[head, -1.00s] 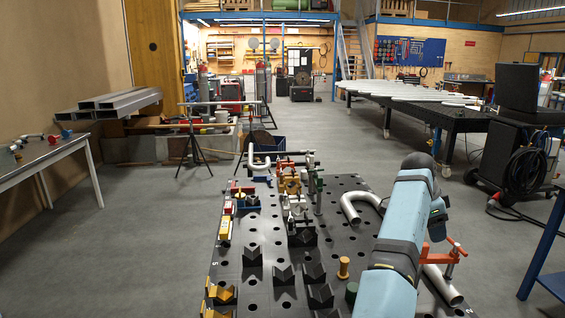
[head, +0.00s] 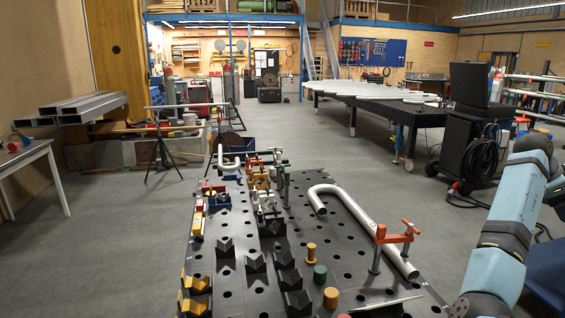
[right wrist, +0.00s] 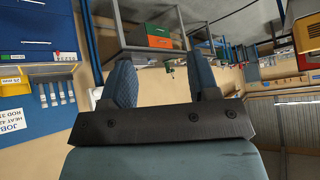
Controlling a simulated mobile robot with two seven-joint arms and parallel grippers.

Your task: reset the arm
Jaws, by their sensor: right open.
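My right arm (head: 505,225) comes in at the right side of the head view and is raised beside the black perforated fixture table (head: 345,245). Its gripper is out of the head view. In the right wrist view my right gripper (right wrist: 165,85) shows two blue fingers standing well apart, with nothing between them. My left gripper is not in view. A bent silver pipe (head: 358,222) lies on the table, with a red-orange clamp (head: 395,238) over its near part.
The fixture table carries black V-blocks (head: 255,262), a yellow peg (head: 331,298) and a cluster of clamps (head: 262,190). A black welding cart (head: 468,145) stands at the right behind my arm. A side table (head: 28,158) stands at the left. The floor between is clear.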

